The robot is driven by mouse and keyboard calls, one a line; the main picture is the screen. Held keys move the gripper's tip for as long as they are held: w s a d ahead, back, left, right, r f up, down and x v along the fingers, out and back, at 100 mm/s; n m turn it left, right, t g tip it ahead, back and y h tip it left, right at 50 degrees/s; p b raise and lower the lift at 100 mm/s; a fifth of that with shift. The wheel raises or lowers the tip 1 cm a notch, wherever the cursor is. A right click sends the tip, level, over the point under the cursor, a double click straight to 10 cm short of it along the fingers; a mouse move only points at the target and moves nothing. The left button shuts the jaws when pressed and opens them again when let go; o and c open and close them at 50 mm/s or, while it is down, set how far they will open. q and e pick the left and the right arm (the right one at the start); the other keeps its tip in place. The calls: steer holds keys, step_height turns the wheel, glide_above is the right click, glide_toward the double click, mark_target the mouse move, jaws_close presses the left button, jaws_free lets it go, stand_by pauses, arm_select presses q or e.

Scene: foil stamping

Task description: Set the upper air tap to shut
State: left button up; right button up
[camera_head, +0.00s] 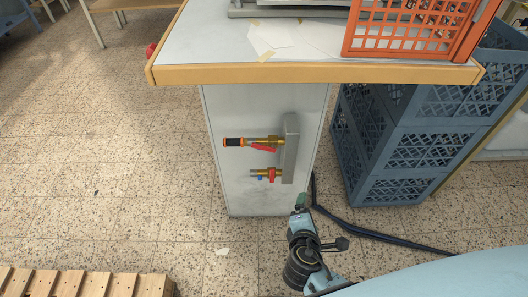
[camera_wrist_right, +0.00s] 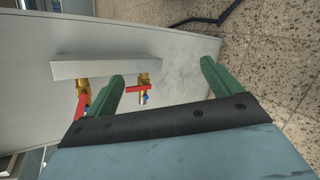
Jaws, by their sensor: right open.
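The upper air tap (camera_head: 265,140) is a brass valve on the side of a grey cabinet, with a black and orange end. Its red lever (camera_head: 262,148) lies roughly along the tap body. In the right wrist view the upper tap (camera_wrist_right: 82,88) is at the left, partly hidden by a finger. The lower tap (camera_head: 268,175) has its red lever across its body and a small blue part; it also shows in the wrist view (camera_wrist_right: 143,80). My right gripper (camera_head: 302,203) is below the taps, open and empty, its green fingers (camera_wrist_right: 163,86) apart. My left gripper is out of view.
Both taps come out of a grey block (camera_head: 291,148). A table top (camera_head: 200,40) with a wooden edge overhangs above, carrying an orange crate (camera_head: 405,45). Blue crates (camera_head: 390,150) stand to the right. A dark hose (camera_head: 370,233) lies on the floor.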

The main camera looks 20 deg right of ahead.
mark_target(265, 147)
steer(key=w+a+r+n+t+y, duration=0.1)
steer(key=w+a+r+n+t, duration=0.55)
steer(key=a+r+n, duration=0.35)
steer(key=shift+n+t, duration=0.35)
steer(key=shift+n, duration=0.25)
steer(key=b+x, duration=0.1)
steer(key=x, duration=0.2)
steer(key=b+x, duration=0.1)
steer(key=x, duration=0.3)
steer(key=f+b+x, duration=0.1)
steer(key=x, duration=0.3)
steer(key=shift+w, duration=0.2)
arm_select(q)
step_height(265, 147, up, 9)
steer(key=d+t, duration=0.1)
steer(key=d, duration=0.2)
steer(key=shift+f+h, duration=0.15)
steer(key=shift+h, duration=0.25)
arm_select(e)
steer(key=shift+w+d, duration=0.15)
steer(key=shift+w, duration=0.25)
steer(key=c, duration=1)
